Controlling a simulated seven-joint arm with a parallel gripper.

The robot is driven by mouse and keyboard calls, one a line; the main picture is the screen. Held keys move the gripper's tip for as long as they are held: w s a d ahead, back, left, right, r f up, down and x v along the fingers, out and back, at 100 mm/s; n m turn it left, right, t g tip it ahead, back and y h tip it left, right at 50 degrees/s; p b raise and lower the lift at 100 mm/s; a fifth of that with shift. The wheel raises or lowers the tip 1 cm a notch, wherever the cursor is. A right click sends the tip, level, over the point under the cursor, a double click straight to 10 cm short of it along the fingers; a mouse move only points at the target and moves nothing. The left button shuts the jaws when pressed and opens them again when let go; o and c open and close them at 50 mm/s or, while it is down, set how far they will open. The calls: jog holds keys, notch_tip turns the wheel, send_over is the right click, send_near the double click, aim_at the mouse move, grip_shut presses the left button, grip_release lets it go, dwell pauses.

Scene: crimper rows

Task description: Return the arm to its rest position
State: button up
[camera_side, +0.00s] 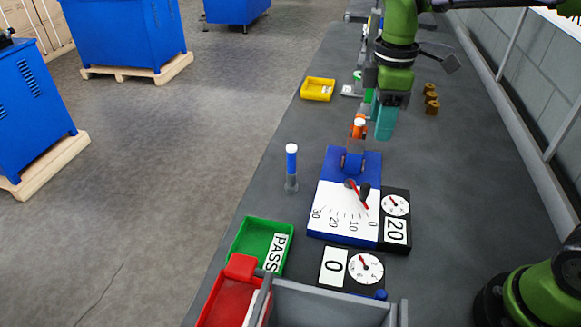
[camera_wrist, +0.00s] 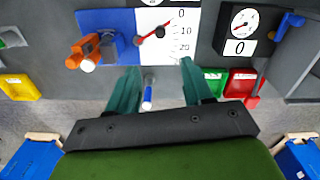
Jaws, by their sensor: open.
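My gripper (camera_side: 384,118) hangs above the grey bench, near the far end of the blue-and-white scale board (camera_side: 345,227). Its two teal fingers point down, apart and empty, with nothing between them in the side view. In the wrist view, my gripper (camera_wrist: 160,88) shows its fingers spread. A blue post with a white tip (camera_wrist: 148,95) shows between them, lower down on the bench. In the side view, that post (camera_side: 291,165) stands upright left of the board, apart from the fingers. An orange piece with a white end (camera_side: 358,128) stands by the board's far end, close to the fingers.
A green PASS tray (camera_side: 249,240) and a red tray (camera_side: 223,295) lie at the front left, beside a grey bin (camera_side: 330,303). Dials reading 20 (camera_side: 397,205) and 0 (camera_side: 366,268) sit at the right. A yellow tray (camera_side: 318,88) and brown cylinders (camera_side: 431,98) lie farther back.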

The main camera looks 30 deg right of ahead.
jog(key=shift+r, duration=0.3)
jog(key=s+d+m+t+y, duration=0.1)
jog(key=s+d+m+t, duration=0.1)
jog(key=s+m, duration=0.4)
jog(key=s+d+m+t+y, duration=0.1)
jog(key=s+d+m+t, duration=0.1)
jog(key=s+m+t, duration=0.3)
jog(key=s+m, duration=0.2)
jog(key=m, duration=0.2)
jog(key=shift+d+r, duration=0.2)
jog(key=shift+d, duration=0.15)
